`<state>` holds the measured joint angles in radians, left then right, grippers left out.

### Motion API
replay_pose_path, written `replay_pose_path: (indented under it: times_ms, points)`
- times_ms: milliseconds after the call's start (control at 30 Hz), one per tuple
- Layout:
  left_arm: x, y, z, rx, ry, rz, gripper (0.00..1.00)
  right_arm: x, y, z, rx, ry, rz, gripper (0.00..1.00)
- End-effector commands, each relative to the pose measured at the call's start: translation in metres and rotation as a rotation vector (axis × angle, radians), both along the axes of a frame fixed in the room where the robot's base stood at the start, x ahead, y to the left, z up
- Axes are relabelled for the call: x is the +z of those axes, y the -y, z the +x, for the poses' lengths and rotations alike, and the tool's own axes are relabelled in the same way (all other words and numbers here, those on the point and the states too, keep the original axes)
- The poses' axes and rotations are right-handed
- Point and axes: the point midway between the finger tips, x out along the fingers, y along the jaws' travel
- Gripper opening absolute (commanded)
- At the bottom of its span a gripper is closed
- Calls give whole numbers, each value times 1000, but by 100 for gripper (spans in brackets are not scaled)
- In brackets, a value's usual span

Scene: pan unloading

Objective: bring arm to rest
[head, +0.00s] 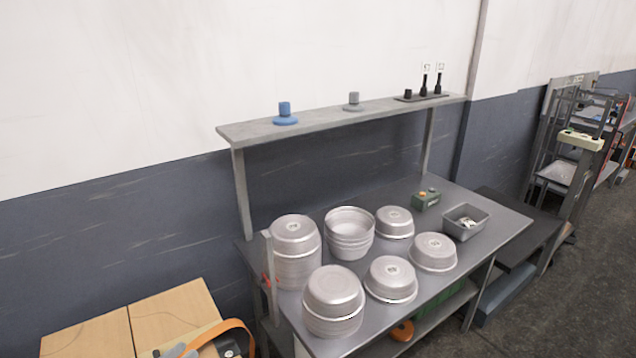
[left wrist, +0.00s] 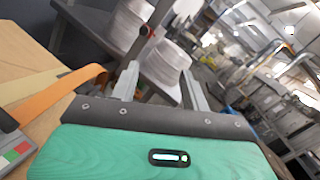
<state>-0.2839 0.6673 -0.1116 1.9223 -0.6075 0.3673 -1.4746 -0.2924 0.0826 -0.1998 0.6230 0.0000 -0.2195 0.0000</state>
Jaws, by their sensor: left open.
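My left gripper (left wrist: 161,85) shows in the left wrist view, with its two grey fingers spread apart and nothing held between them. Stacked metal pans (left wrist: 160,62) show beyond the fingers, apart from them. In the head view, a tall pan stack (head: 296,252) and a front stack (head: 333,300) stand upside down on the left of the grey table (head: 487,232). An upright stack (head: 349,233) stands behind, and further upturned pans (head: 391,278) stand to the right. I cannot make out the left gripper clearly in the head view. My right gripper is not in view.
A shelf (head: 340,116) on posts rises over the table's back. A grey bin (head: 466,221) and a green box (head: 426,199) are at the table's right. Cardboard boxes (head: 170,312) and an orange strap (head: 215,332) lie at lower left. A post with a red knob (left wrist: 143,31) stands near the fingers.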

Motion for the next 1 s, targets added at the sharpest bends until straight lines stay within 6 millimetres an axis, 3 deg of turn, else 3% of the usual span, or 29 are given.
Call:
replay_pose_path:
  times_ms: [267,467,667,800,1000]
  points:
    - [-9,-5,-1,322,-332,-482,46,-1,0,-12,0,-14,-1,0]
    - [-33,-12,-25,606,-621,-924,46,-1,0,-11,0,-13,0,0]
    - [-64,-6,-71,906,-891,-1354,46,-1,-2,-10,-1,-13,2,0]
    - [-81,7,-114,1133,-1057,-1625,46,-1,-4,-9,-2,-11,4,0]
    - [-93,27,-166,1403,-1206,-1874,46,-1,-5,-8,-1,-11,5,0]
